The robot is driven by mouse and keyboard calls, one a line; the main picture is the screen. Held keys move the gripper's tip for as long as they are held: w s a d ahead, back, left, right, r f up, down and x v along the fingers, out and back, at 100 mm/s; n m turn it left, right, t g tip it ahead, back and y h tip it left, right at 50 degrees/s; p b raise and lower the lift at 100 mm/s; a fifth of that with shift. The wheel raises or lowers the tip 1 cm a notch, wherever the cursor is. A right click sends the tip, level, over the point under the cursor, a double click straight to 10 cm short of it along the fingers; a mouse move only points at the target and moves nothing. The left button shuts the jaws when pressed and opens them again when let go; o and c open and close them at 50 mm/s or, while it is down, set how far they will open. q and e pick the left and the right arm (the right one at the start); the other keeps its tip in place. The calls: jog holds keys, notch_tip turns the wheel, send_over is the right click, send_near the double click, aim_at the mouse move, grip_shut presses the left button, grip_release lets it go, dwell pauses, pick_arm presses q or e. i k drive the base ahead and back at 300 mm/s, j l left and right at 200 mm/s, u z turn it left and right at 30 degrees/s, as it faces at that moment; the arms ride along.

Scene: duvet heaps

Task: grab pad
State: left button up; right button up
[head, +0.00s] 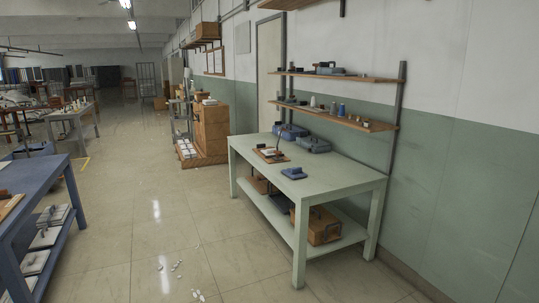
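A small dark blue item (294,173), possibly the pad, lies near the front edge of the pale green table (340,180). It looks flat with a raised part on top; I cannot tell for certain what it is. A brown board with small things on it (270,155) lies behind it to the left. Two grey-blue cases (314,145) stand farther back near the wall. Neither of my grippers is in view.
Under the tabletop, a low shelf (335,238) holds a brown box (317,225). Wall shelves (340,117) with small items hang above. A blue table (35,190) stands at left. White scraps (176,266) lie on the otherwise clear floor between the tables.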

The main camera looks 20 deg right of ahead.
aim_at(268, 152)
jog(key=i+z, duration=0.3)
jog(key=i, duration=1.95)
jog(key=i+z, duration=0.15)
jog(key=i, duration=0.3)
jog(key=i+j+z, duration=0.2)
jog(key=i, duration=0.25)
jog(key=i+j+z, duration=0.15)
jog(key=i, duration=0.35)
jog(key=i+j+z, duration=0.15)
jog(key=i, duration=0.25)
jog(key=j, duration=0.1)
